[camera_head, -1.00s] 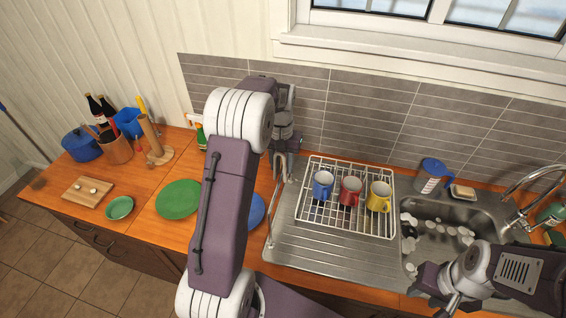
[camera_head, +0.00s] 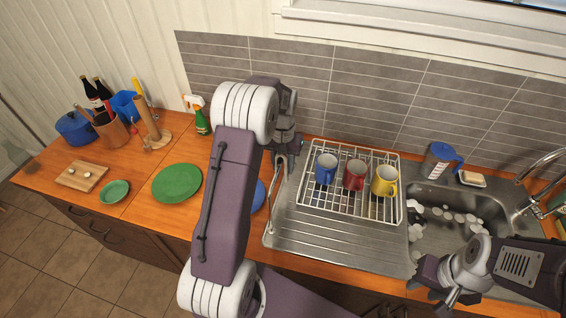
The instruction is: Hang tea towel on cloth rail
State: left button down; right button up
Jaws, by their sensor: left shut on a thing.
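My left gripper (camera_head: 287,146) is at the back of the counter near the tiles, largely hidden by my own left arm. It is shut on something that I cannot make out. A bent metal rail (camera_head: 272,218) stands just below it at the left edge of the draining board, and looks like the cloth rail; its upper end is close to the gripper, and I cannot tell if they touch. No tea towel can be made out. My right gripper (camera_head: 440,290) is low at the right, over the front of the sink; its jaw opening is unclear.
A wire rack (camera_head: 330,207) with blue, red and yellow mugs stands right of the rail. The sink (camera_head: 418,203) holds suds. A green plate (camera_head: 176,183), a partly hidden blue plate (camera_head: 258,196) and a green bottle (camera_head: 202,123) are on the left counter.

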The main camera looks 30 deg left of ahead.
pick_arm(q)
jog(key=shift+f, duration=0.4)
jog(key=c, duration=0.8)
grip_release()
notch_tip(320, 180, up, 9)
jog(key=shift+r+b, duration=0.1)
jog(key=shift+b, duration=0.6)
